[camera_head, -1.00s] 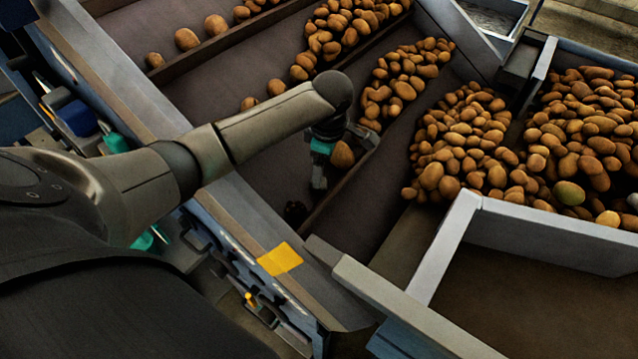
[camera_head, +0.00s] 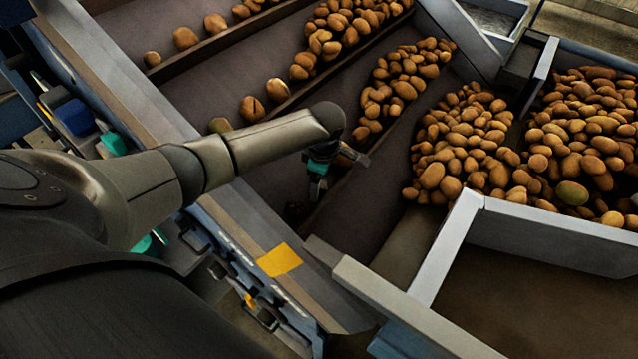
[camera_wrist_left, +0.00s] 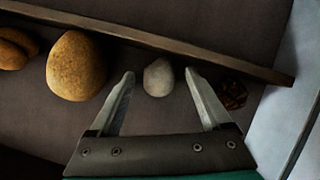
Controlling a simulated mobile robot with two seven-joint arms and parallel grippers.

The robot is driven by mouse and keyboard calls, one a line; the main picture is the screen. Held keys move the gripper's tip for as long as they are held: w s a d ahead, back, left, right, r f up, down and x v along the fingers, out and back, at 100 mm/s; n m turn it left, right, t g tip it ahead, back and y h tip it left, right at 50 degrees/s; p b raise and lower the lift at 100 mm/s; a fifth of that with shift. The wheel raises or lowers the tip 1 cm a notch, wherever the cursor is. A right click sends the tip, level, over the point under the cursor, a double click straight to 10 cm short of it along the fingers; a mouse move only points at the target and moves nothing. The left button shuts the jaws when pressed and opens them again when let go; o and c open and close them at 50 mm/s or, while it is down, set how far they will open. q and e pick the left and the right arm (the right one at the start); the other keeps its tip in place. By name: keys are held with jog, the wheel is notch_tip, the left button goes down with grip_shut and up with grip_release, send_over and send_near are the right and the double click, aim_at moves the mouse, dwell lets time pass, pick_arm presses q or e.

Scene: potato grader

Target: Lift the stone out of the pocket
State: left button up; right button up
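A small pale grey stone (camera_wrist_left: 158,77) lies on the dark lane floor in the left wrist view, beside a raised divider. My left gripper (camera_wrist_left: 161,73) is open, its two fingers on either side of the stone in the picture. I cannot tell how far above it they are, and no contact shows. In the head view the left gripper (camera_head: 336,176) hangs low over the lane, and the stone is hidden there. A large potato (camera_wrist_left: 76,66) lies left of the fingers, and a dark brown lump (camera_wrist_left: 231,93) lies just right of them. My right gripper is out of view.
The divider (camera_wrist_left: 150,40) runs close behind the stone. Several potatoes lie along the lanes and pile up (camera_head: 465,140) at the right. A grey-walled bin (camera_head: 545,232) stands at the lower right. A yellow patch (camera_head: 280,260) marks the near side rail.

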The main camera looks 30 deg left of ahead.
pick_arm(q)
grip_shut()
dwell(0.4)
jog(key=shift+r, duration=0.15)
